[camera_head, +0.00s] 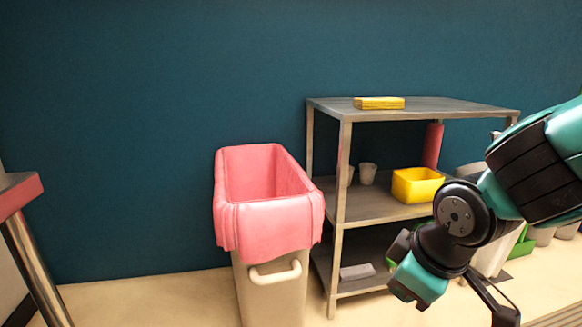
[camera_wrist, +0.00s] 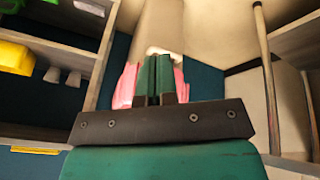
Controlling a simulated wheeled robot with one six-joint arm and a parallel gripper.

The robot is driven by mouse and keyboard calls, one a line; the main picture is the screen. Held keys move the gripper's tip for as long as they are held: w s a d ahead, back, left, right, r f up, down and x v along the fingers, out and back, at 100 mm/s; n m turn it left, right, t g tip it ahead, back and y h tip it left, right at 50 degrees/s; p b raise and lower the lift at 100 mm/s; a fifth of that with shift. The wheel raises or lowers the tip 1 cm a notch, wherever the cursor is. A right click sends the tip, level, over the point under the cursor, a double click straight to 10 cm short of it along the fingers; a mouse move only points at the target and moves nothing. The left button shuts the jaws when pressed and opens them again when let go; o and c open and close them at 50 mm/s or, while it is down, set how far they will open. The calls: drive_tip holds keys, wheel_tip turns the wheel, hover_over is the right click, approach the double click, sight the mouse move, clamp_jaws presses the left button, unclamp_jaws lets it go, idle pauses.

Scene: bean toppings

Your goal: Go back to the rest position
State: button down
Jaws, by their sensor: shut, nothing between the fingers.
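My arm reaches in from the right side of the head view, bent downward in front of the shelf. My gripper shows in the wrist view (camera_wrist: 160,80), with its two green fingers together and nothing between them. In the head view its fingers are hard to make out near the lower right edge. A beige bin with a pink liner (camera_head: 268,225) stands left of my arm, apart from it. The pink liner also shows behind my fingers in the wrist view (camera_wrist: 124,88).
A metal shelf (camera_head: 440,106) stands right of the bin. A table corner (camera_head: 18,193) juts in at left. Floor between table and bin is clear.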

drive_tip(key=s+a+r+m+g+y+p, duration=0.1)
drive_tip(key=s+r+g, duration=0.1)
drive_tip(key=s+r, duration=0.35)
drive_tip(key=s+a+r+m+g+y+p, duration=0.1)
drive_tip(key=s+r+m+g+y, duration=0.15)
drive_tip(key=s, duration=0.55)
wheel_tip(320, 180, up, 37)
drive_tip(key=p, duration=3.7)
drive_tip(key=shift+w+d+f+n+h, duration=0.15)
drive_tip(key=shift+w+d+n+h, duration=0.1)
drive_tip(key=shift+n+h, duration=0.15)
